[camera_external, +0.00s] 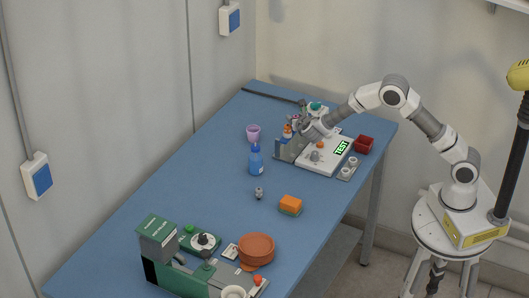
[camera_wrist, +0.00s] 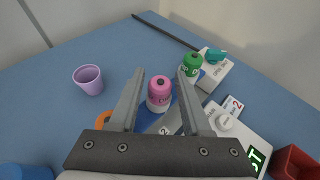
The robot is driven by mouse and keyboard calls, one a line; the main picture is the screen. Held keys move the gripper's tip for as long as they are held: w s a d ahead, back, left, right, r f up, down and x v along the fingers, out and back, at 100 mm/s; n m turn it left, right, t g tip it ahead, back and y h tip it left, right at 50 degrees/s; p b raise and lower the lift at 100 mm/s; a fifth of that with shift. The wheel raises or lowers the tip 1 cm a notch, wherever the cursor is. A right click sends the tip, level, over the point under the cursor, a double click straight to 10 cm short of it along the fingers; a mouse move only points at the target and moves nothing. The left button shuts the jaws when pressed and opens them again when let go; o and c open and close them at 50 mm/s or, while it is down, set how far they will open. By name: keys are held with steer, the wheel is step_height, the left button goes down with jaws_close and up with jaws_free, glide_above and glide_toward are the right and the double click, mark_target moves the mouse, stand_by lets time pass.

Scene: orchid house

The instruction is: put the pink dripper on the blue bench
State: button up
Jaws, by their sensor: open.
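In the external view my gripper (camera_external: 300,127) is over the holder at the far end, and I cannot make out the pink dripper there.
A green dripper (camera_wrist: 192,66) stands just beyond, right of the pink one. A lilac cup (camera_wrist: 88,79) is at left. A white panel (camera_external: 322,157) and red box (camera_external: 363,145) are close by. A blue bottle (camera_external: 256,160) stands in front. Bench left of the cup is clear.

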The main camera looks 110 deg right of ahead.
jaws_close()
steer(key=shift+r, duration=0.1)
